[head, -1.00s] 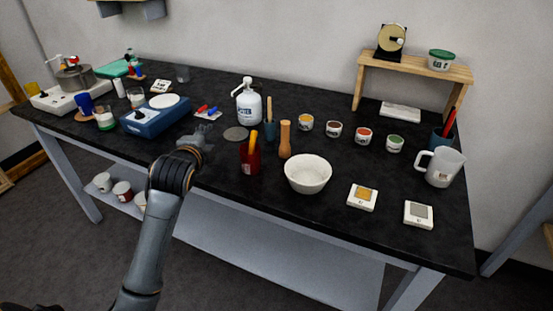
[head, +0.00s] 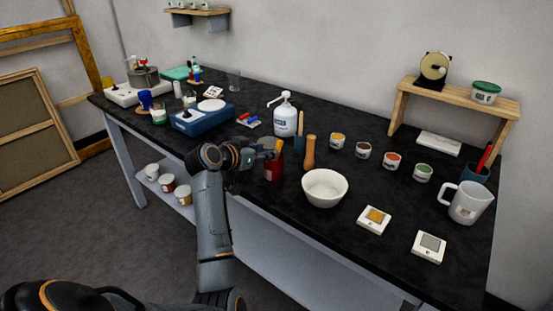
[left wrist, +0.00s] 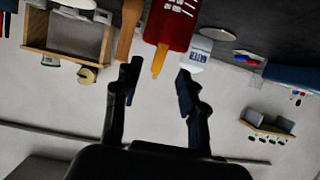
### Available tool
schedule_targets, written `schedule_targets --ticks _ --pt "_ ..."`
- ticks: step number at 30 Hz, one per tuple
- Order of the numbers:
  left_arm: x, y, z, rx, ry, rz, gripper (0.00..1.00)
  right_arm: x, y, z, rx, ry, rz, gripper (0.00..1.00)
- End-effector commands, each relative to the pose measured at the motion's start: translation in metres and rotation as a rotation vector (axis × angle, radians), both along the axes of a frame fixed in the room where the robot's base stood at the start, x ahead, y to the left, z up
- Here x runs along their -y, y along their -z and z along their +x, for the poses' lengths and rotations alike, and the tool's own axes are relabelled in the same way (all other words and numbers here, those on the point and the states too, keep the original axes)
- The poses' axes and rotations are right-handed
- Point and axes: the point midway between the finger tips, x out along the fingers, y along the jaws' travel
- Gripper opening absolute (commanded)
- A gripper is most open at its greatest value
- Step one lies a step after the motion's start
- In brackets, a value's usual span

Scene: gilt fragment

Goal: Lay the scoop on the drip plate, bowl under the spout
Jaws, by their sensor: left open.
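A yellow-orange handle, likely the scoop's (head: 279,146), stands up out of a red container (head: 274,169); its bowl is hidden inside. My left gripper (head: 264,152) is open at the container's top. In the left wrist view, the handle (left wrist: 158,62) points in between the two spread fingers (left wrist: 158,78), with no contact visible. The white pump bottle with the spout (head: 285,121) stands behind the container. The grey round drip plate (left wrist: 217,34) lies near the bottle in the left wrist view; in the head view my gripper mostly hides it. My right gripper is out of view.
A wooden pestle-like tool (head: 309,153) stands close right of the red container, and a white bowl (head: 325,188) is in front. A blue scale (head: 202,118) is at left. Several small paint pots line the right.

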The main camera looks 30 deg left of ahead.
Motion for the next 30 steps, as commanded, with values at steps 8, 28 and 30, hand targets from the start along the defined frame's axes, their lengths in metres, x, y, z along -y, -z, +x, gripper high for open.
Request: schedule_targets --ticks 8,28,30 --pt "0.003 0.006 0.026 0.000 0.001 -0.004 0.41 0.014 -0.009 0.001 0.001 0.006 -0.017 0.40" --pt "0.004 0.020 0.052 -0.001 0.000 0.002 0.09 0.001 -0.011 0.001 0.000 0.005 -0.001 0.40" --pt "0.004 0.020 0.052 -0.001 0.000 0.002 0.00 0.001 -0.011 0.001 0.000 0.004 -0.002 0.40"
